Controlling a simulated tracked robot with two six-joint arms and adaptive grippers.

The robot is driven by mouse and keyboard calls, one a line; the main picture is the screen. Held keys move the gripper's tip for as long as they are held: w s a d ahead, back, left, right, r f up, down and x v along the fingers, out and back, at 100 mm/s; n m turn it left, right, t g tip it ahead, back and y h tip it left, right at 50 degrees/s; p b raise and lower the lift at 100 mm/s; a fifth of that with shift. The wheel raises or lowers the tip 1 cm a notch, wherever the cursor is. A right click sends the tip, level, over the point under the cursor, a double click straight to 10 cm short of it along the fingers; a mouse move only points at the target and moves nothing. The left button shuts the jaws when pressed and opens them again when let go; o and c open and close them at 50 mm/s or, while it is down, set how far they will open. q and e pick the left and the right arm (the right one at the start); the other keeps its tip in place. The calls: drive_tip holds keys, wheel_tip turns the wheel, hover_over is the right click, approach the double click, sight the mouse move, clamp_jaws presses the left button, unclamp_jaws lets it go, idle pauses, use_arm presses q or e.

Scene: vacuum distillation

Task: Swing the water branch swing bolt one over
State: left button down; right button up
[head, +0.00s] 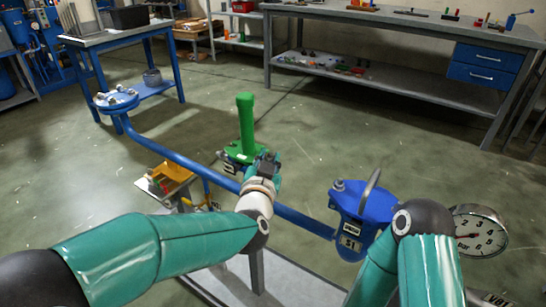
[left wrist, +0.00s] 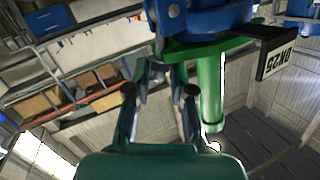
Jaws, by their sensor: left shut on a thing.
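A green flange (head: 240,153) with an upright green pipe (head: 246,118) sits on the blue pipework in the head view. My left gripper (head: 267,163) is at the right edge of this flange. In the left wrist view its fingers (left wrist: 160,68) come together at the flange rim, beside the green pipe (left wrist: 211,95). They are shut on a small grey swing bolt (left wrist: 159,45), which is mostly hidden by the fingertips and flange. The blue flange (left wrist: 205,18) lies against the green flange (left wrist: 208,49). My right gripper is out of view.
A blue pipe (head: 175,158) runs past my left gripper. A blue capped vessel (head: 362,205) with a curved handle and a round gauge (head: 478,231) stand to the right. A DN25 tag (left wrist: 276,55) hangs near the flange. Workbenches (head: 400,22) stand behind.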

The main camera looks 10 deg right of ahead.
use_arm(q)
drive_tip(key=shift+w+a+r+n+g+p, duration=0.1)
drive_tip(key=shift+w+a+n+g+p, duration=0.25)
drive_tip(key=shift+a+n+g+p, duration=0.25)
drive_tip(key=shift+w+a+r+n+g+p, duration=0.15)
drive_tip(key=shift+w+n+g+p, duration=0.3)
drive_tip(key=shift+n, duration=0.35)
drive_tip(key=shift+s, duration=0.1)
drive_tip(key=shift+f, duration=0.1)
drive_tip(key=c, duration=1.2)
unclamp_jaws()
drive_tip(key=shift+c, duration=0.2)
